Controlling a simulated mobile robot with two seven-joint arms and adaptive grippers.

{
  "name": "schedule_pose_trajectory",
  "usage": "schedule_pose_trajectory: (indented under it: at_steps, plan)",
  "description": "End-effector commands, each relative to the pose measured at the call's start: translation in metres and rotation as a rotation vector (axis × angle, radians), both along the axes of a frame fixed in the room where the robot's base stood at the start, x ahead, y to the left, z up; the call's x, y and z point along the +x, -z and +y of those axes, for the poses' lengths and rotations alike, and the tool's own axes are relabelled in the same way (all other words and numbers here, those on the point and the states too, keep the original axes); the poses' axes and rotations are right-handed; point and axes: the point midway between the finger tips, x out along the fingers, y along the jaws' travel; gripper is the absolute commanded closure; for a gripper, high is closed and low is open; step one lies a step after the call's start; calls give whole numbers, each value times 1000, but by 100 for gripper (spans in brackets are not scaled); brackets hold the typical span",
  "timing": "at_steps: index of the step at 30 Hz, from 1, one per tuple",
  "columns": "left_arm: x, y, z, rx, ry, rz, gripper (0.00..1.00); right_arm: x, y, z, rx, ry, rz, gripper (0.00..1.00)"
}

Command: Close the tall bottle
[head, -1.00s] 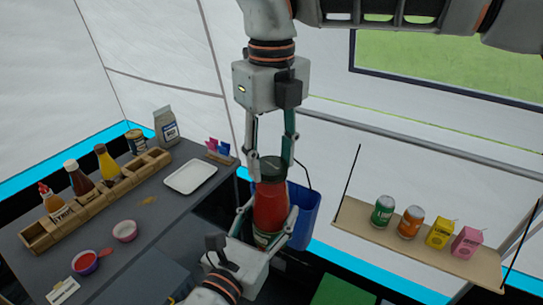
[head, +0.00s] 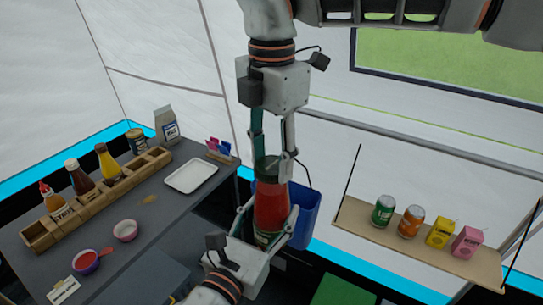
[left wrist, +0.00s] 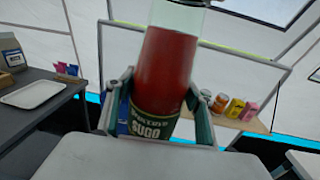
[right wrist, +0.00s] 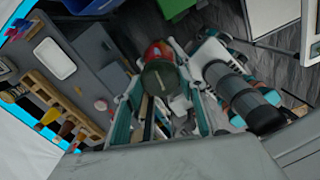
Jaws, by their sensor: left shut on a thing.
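The tall bottle (head: 271,205) is glass with red sauce inside, and its green label reads SUGO in the left wrist view (left wrist: 165,75). It stands roughly upright in the air. My left gripper (head: 266,220) comes from below and is shut on its lower part. A dark green lid (head: 268,168) is at the bottle's top; the right wrist view shows it from above (right wrist: 160,78). My right gripper (head: 273,158) points down with its fingers on either side of the lid. I cannot tell whether they press on it. The thread under the lid is hidden.
At left, a counter holds a wooden rack (head: 100,200) with sauce bottles, a white tray (head: 191,176) and small bowls (head: 125,231). A blue bin (head: 303,215) is behind the held bottle. A hanging shelf (head: 400,245) with cans and cartons is at right.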

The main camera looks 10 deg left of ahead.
Motion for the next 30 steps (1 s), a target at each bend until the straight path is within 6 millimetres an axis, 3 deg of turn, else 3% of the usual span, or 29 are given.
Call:
schedule_pose_trajectory:
  at_steps: [1,2,3,16,30]
  plan:
    - [-1,-4,-1,-4,3,-7,100,3,-1,0,1,1,-8,49]
    - [-1,-4,-1,-4,3,-7,100,3,-1,0,1,1,-8,42]
    - [-1,-4,-1,-4,3,-7,100,3,-1,-1,1,0,-6,40]
    - [0,-4,0,-4,0,-6,100,1,-9,0,0,0,-4,40]
    - [0,-4,0,-4,0,-6,100,2,-96,0,1,2,-7,40]
